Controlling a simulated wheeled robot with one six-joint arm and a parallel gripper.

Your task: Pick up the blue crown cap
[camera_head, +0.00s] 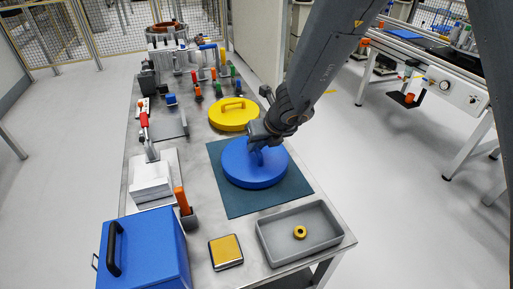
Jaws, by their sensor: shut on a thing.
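The blue crown cap (254,168) is a wide round disc with a raised handle on top. It lies over the dark green mat (228,203) on the metal table. I cannot tell whether it touches the mat or hangs just above it. My gripper (262,142) comes down from the upper right and is shut on the cap's handle. The handle and fingertips are partly hidden by the gripper body.
A yellow disc with a handle (233,114) lies just behind the mat. A grey tray (268,246) with a small yellow ring (300,232) is at the front right. A blue box (150,255) stands front left. Clamps and coloured tools fill the back.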

